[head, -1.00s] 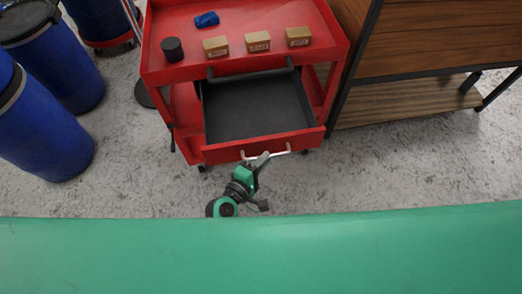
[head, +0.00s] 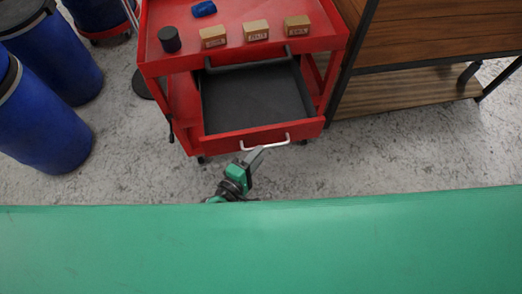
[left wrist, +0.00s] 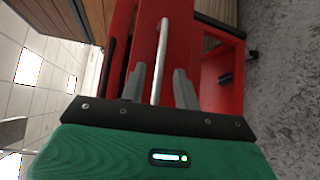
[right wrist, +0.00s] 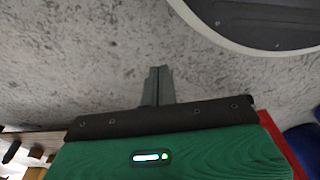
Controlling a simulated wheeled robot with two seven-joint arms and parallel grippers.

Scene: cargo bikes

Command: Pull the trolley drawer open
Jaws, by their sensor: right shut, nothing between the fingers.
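The red trolley (head: 155,100) stands ahead in the head view. Its drawer (head: 255,97) is pulled well out, and its dark, empty inside shows. A white bar handle (head: 275,144) is on the drawer's red front; it also shows in the left wrist view (left wrist: 159,60). My left gripper (head: 258,156) is at the handle. In the left wrist view its fingers (left wrist: 160,84) are apart, one on each side of the handle, with gaps to it. My right gripper (right wrist: 158,72) is shut and empty over the grey floor; it is not in the head view.
On the trolley's top are a black cylinder (head: 169,39), a blue item (head: 204,9) and three small cardboard boxes (head: 256,30). Blue barrels (head: 45,120) stand at the left. A wooden shelf unit (head: 410,95) stands at the right. Floor is free before the trolley.

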